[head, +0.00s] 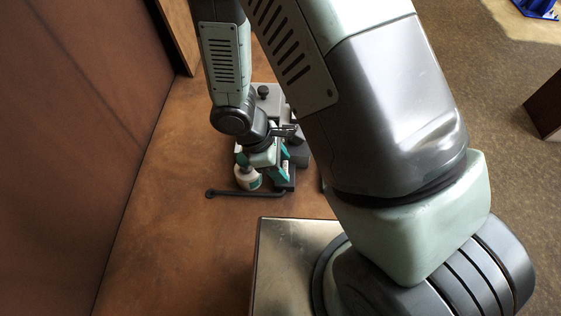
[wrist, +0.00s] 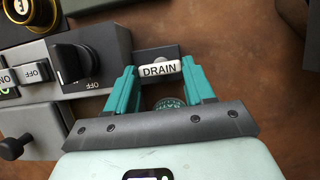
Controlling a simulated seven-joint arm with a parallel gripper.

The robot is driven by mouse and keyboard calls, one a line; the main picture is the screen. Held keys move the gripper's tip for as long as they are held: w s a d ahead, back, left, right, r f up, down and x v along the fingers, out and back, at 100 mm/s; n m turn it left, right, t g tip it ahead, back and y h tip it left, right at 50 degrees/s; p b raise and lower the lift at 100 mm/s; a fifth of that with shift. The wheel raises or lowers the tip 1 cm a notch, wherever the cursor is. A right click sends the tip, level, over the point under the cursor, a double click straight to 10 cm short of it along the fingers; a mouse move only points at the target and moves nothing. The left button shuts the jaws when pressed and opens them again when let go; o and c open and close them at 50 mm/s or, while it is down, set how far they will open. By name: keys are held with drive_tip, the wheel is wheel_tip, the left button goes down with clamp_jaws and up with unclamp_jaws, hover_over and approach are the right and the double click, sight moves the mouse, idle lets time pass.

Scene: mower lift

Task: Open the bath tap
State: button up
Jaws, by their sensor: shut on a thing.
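A white bar marked DRAIN (wrist: 160,68) sits on a dark grey mount, between my teal fingertips in the wrist view; I take it to be the tap's handle. My gripper (wrist: 161,72) is shut on it, one finger at each end. A round, dark teal patterned thing (wrist: 172,103) shows between the fingers, partly hidden by my gripper body. In the head view my gripper (head: 281,174) is low at the grey unit (head: 268,97), and the DRAIN bar cannot be made out there.
The grey panel has a black knob (wrist: 74,62) and an OFF switch (wrist: 35,71). A dark bar (head: 245,193) and a white round container (head: 247,178) are near my gripper. A metal-topped box (head: 290,250) stands nearer. Brown surface left is clear.

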drive_tip(key=o, duration=1)
drive_tip(key=shift+o, duration=0.2)
drive_tip(key=shift+r, duration=0.1)
drive_tip(key=v, duration=0.8)
drive_tip(key=w+d+r+m+t+y, duration=0.1)
drive_tip(key=w+d+r+m, duration=0.25)
drive_tip(key=r, duration=0.65)
drive_tip(key=s+d+r+m+t+y, duration=0.1)
drive_tip(key=s+d+r+m, duration=0.2)
drive_tip(key=r, duration=0.4)
drive_tip(key=s+d+r+m+t+y, duration=0.1)
drive_tip(key=s+d+r+m+t, duration=0.1)
drive_tip(key=s+d+r+m, duration=0.2)
drive_tip(key=s+d+r+m+t+y, duration=0.1)
drive_tip(key=s+d+r+m, duration=0.2)
drive_tip(key=d+r+m, duration=0.2)
wheel_tip(320, 180, up, 5)
drive_tip(key=shift+s+d+f+m+t+y, duration=0.2)
drive_tip(key=shift+d+m+t+y, duration=0.15)
drive_tip(key=shift+m, duration=0.8)
